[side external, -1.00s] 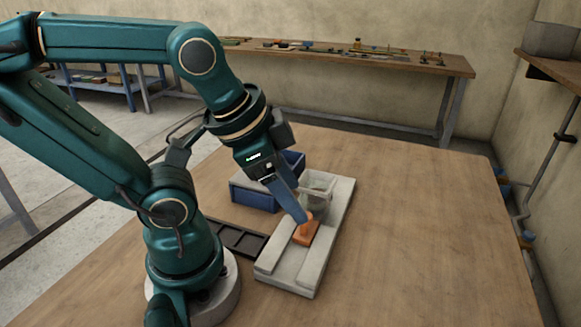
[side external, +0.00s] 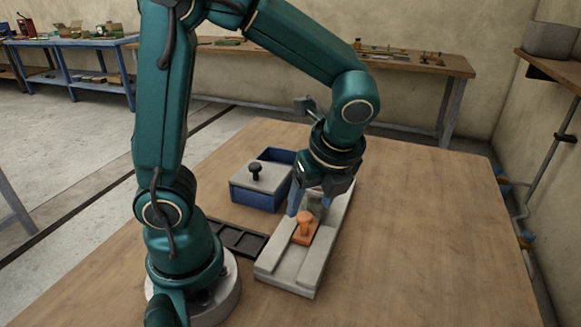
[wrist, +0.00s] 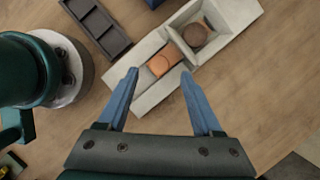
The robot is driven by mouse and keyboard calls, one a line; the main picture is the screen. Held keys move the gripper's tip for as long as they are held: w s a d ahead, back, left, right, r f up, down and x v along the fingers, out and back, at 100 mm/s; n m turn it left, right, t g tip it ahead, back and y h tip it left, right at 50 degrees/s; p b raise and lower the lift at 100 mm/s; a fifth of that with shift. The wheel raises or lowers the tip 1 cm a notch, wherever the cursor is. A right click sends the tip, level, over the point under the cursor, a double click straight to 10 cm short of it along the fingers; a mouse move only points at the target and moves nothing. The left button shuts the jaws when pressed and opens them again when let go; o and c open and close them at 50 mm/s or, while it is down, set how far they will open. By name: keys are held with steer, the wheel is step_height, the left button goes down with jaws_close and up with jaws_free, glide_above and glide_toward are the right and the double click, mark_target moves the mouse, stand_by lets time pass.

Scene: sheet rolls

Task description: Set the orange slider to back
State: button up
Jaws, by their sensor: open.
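The orange slider (side external: 303,235) has a round-topped knob and sits in the groove of a long pale grey base (side external: 281,280), around the middle of its length. It also shows in the wrist view (wrist: 160,66). My gripper (side external: 310,203) is above the base and behind the slider in the side view, pointing down. In the wrist view its two blue fingers (wrist: 159,72) are spread wide and empty, with the slider showing between and beyond their tips. The far part of the base is partly hidden by my gripper in the side view.
A blue box (side external: 256,197) with a grey lid and black knob stands left. A black compartment tray (side external: 236,238) lies near my base. The table's right side is clear.

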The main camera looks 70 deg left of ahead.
mark_target(306, 216)
steer(key=shift+x, duration=1.95)
jaws_close()
steer(key=shift+r, duration=0.1)
